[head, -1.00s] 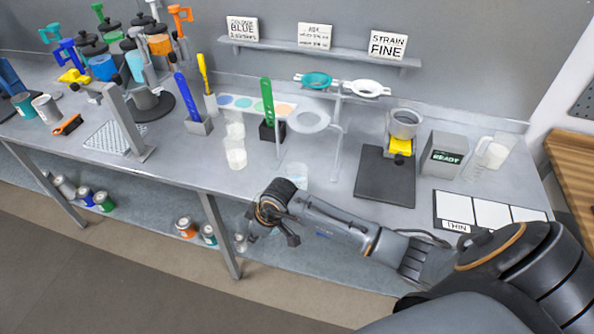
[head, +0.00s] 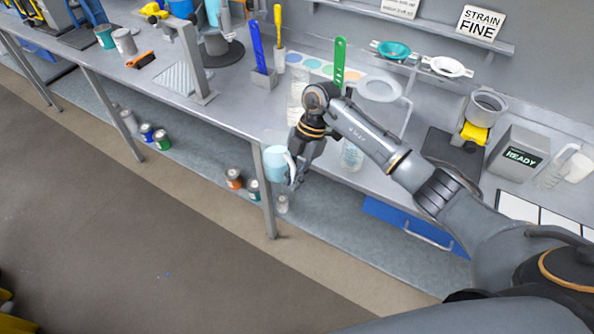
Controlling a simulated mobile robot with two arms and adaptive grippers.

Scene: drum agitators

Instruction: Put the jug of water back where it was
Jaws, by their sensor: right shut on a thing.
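My right gripper (head: 293,172) is shut on a pale blue jug with a white handle (head: 275,163). It holds the jug out in front of the bench's front edge, above the lower shelf. The fingers are at the jug's handle side and partly hidden by the wrist. A clear cup with pale contents (head: 352,155) stands on the bench under my right forearm. My left gripper is not in view.
The bench top (head: 235,107) carries a drain grid with a post (head: 190,78), a blue tool in a holder (head: 258,50) and a green one (head: 339,62). Paint cans (head: 162,139) sit below.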

